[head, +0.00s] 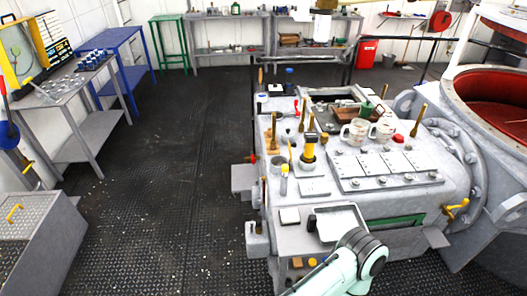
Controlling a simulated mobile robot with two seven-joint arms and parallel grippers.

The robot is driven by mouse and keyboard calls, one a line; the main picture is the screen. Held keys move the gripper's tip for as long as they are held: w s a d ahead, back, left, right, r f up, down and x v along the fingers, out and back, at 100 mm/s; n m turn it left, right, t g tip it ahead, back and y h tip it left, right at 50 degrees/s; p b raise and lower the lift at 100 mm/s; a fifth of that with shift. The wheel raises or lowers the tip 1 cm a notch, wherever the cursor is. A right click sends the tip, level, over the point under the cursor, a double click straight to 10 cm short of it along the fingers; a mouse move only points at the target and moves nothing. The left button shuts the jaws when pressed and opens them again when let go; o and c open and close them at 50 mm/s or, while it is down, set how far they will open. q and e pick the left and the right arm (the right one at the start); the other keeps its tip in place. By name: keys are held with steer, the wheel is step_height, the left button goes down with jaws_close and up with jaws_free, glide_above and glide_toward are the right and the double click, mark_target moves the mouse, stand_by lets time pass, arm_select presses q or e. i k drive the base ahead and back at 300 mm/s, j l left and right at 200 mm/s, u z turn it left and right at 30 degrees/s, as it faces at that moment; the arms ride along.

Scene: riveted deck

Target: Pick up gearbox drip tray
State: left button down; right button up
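A grey machine housing, apparently the gearbox (345,187), stands right of centre.
Mugs (355,131), a yellow-and-black tool (309,149) and upright brass handles crowd the housing top. A grey bench (65,105), blue table (128,78) and grey chest (40,235) stand left. A red-lined vessel (490,100) is at right. Dark floor between is clear.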

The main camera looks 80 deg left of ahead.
mark_target(330, 222)
steer(key=i+u, duration=0.15)
steer(key=u, duration=0.25)
steer(key=i+u, duration=0.15)
steer(key=u, duration=0.2)
steer(key=i+l+u, duration=0.15)
steer(key=u, duration=0.25)
steer(key=i+l+u, duration=0.15)
steer(key=u, duration=0.2)
steer(key=i+l+u, duration=0.1)
steer(key=u, duration=0.4)
steer(key=i+l+u, duration=0.15)
steer(key=u, duration=0.35)
steer(key=i+l+u, duration=0.2)
steer(key=u, duration=0.25)
steer(key=i+l+u, duration=0.2)
steer(key=l+u, duration=0.2)
steer(key=j, duration=0.4)
steer(key=k+j, duration=0.1)
steer(key=j, duration=0.35)
